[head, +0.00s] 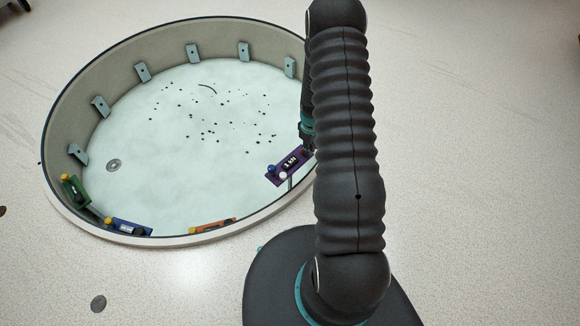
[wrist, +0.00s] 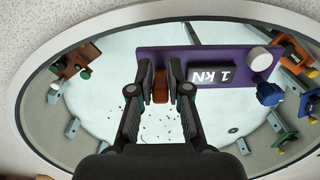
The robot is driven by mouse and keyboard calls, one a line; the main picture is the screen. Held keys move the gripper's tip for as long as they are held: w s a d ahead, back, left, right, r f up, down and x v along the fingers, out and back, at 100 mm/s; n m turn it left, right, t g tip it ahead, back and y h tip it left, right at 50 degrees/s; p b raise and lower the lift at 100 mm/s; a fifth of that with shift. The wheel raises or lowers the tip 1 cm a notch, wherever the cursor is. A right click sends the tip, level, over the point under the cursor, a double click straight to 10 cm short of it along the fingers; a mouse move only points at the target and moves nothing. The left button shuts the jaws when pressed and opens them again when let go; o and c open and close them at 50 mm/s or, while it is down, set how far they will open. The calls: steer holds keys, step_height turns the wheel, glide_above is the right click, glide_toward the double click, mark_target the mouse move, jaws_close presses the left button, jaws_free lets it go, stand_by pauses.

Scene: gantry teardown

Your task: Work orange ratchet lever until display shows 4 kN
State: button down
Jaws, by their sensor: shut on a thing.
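A purple panel (wrist: 223,62) carries a dark display (wrist: 215,76) that reads 1 KN in the wrist view. The panel (head: 287,166) also shows at the right inside rim of the round tub in the head view. The orange lever (wrist: 160,89) stands at the left part of the panel. My gripper (wrist: 160,80) is shut on the orange lever, with one finger on each side of it. A white knob (wrist: 259,60) and a blue knob (wrist: 269,94) sit at the panel's right end. My arm hides part of the gripper in the head view.
The round tub (head: 60,120) has a raised wall with several grey brackets. Green (head: 75,191), blue (head: 128,227) and orange (head: 212,227) units sit along its near left rim. Dark specks and a drain (head: 113,165) mark its pale floor.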

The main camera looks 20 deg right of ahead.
steer(key=shift+s+d+f, duration=0.15)
steer(key=shift+s+d, duration=0.15)
steer(key=shift+f, duration=0.1)
steer(key=shift+s+d+f+b, duration=0.15)
steer(key=shift+s+f+b, duration=0.05)
steer(key=shift+s+b, duration=0.1)
steer(key=shift+w+r, duration=0.1)
